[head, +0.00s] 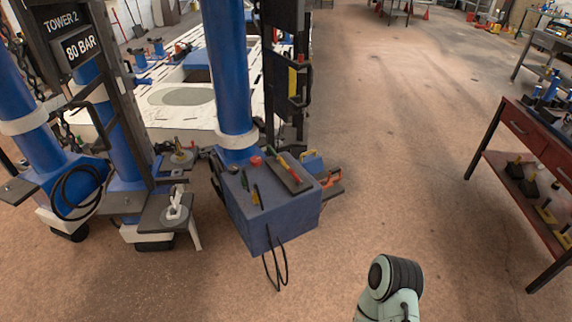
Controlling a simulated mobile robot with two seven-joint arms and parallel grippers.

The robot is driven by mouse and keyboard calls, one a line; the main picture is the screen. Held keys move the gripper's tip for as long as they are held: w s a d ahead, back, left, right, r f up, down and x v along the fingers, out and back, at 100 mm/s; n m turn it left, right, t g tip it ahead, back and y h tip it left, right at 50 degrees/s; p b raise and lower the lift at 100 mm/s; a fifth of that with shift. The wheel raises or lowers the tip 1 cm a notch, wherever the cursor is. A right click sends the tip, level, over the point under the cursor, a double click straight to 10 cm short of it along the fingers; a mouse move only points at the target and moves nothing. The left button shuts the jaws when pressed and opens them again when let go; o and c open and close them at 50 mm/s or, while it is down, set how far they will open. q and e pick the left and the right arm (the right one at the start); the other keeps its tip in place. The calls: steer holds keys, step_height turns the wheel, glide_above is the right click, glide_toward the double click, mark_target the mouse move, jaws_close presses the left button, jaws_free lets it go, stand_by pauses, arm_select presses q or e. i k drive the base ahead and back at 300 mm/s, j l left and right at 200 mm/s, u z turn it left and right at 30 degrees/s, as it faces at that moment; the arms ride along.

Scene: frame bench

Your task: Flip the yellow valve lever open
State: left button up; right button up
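Which thing is the yellow valve lever I cannot tell for certain. A small upright yellow piece (255,197) stands on top of the blue box (285,225) at the foot of the blue column. A longer yellow bar (292,80), red at its top, is fixed upright on the dark post just right of that column. Neither piece is touched by any part of me. Neither gripper shows; only a pale green and black part of my arm is at the bottom, right of centre.
A red workbench (515,155) with tools stands at the right. A dark tower frame with an "80 BAR" sign (80,47) and blue columns fill the left. Black cables (276,265) hang from the box's front. The floor (400,150) between box and bench is clear.

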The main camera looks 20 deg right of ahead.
mark_target(286, 167)
steer(key=i+z, duration=0.1)
steer(key=i, duration=0.5)
steer(key=i+j+z, duration=0.1)
steer(key=i, duration=0.5)
